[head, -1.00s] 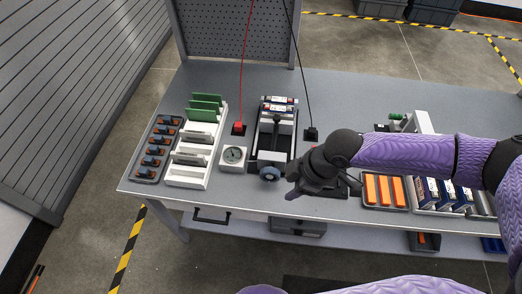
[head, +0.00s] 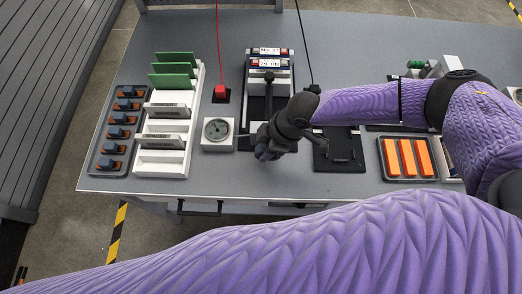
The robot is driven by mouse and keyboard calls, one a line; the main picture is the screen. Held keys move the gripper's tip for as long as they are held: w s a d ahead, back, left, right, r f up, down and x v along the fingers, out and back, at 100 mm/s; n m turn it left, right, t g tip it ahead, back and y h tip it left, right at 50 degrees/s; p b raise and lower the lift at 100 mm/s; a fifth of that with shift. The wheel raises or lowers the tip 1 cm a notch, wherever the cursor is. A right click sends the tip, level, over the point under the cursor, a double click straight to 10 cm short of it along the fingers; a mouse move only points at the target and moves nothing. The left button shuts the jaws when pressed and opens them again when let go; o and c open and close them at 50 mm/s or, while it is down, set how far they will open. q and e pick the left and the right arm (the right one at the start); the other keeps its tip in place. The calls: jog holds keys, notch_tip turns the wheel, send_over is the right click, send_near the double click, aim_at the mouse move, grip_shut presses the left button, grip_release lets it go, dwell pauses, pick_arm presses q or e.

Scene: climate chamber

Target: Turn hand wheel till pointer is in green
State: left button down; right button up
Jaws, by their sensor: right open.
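The gauge (head: 217,130) is a white square block with a dark round dial, left of the clamp fixture. Its pointer and any green zone are too small to read. The fixture (head: 268,62) is a dark frame with labelled blocks at its back end. The hand wheel (head: 262,153) is a blue-grey knob at the fixture's front end, mostly hidden by my right gripper (head: 266,142). That gripper is open, with its fingers at the wheel; I cannot tell whether they touch it. My left gripper is not in view.
Left of the gauge stand a white rack (head: 163,162) with green boards and a tray (head: 108,165) of several dark-and-orange parts. A red plug (head: 220,91) sits behind the gauge. Right of my gripper lie a black plate (head: 340,160) and a tray of orange bars (head: 407,158).

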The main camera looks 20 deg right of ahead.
jog(key=x, duration=0.2)
jog(key=shift+a+f+b, duration=0.15)
jog(key=shift+f+b, duration=0.15)
jog(key=shift+f, duration=0.05)
grip_shut()
jog(key=shift+f+y+b, duration=0.1)
jog(key=shift+y+b, duration=0.45)
jog(key=shift+y, duration=0.05)
jog(key=shift+r+t+y, duration=0.25)
jog(key=shift+t+y, duration=0.05)
grip_release()
